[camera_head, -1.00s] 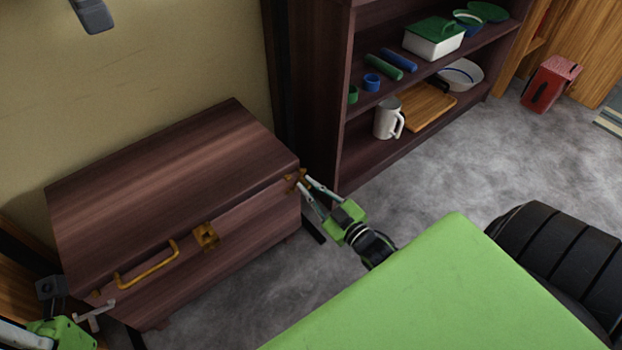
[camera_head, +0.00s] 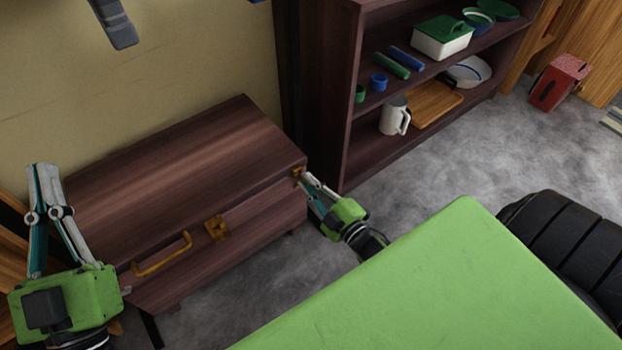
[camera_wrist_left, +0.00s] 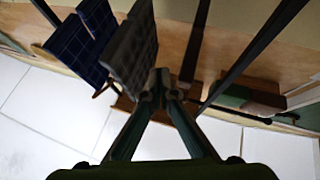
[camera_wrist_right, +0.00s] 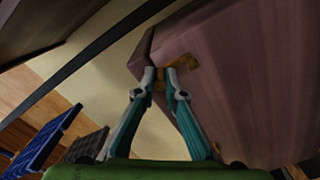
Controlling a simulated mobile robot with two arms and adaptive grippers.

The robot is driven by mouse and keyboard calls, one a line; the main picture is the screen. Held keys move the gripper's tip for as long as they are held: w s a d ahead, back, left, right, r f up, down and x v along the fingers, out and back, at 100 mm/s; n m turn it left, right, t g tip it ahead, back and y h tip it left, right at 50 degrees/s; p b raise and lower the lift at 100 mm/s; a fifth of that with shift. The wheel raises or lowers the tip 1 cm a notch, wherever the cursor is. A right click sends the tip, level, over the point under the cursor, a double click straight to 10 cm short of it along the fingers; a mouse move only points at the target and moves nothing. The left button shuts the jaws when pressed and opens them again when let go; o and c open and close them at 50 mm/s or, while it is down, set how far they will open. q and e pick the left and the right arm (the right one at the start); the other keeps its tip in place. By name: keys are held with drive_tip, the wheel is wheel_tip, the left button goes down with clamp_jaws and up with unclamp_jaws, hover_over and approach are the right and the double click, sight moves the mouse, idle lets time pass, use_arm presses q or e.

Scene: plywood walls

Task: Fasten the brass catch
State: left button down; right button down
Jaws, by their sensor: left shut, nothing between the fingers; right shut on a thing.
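A dark wooden chest (camera_head: 190,170) stands against the wall with its lid down. A square brass piece (camera_head: 217,228) sits mid-front, beside a brass bar handle (camera_head: 162,254). A smaller brass fitting (camera_head: 297,172) is at the chest's right front corner; the right wrist view shows it as a bent piece (camera_wrist_right: 185,63). My right gripper (camera_head: 303,177) is shut on this corner fitting, and its fingertips partly hide it. My left gripper (camera_head: 42,168) is shut and empty, fingers pointing up, at the chest's left end. It hides part of that end.
A dark shelf unit (camera_head: 345,120) stands close to the right of the chest, holding a white mug (camera_head: 394,116) and other wares. A red box (camera_head: 558,82) is on the grey floor further right. The floor (camera_head: 430,170) before the shelf is clear.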

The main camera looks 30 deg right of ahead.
use_arm(q)
drive_tip(key=shift+w+f+g, duration=0.25)
drive_tip(key=shift+f+g, duration=0.05)
drive_tip(key=shift+f, duration=0.15)
use_arm(e)
drive_tip(key=shift+a+n, duration=0.15)
drive_tip(key=shift+n, duration=0.15)
drive_tip(key=c, duration=2.1)
unclamp_jaws()
drive_tip(key=s, duration=0.8)
drive_tip(key=s+d, duration=0.1)
drive_tip(key=s, duration=0.3)
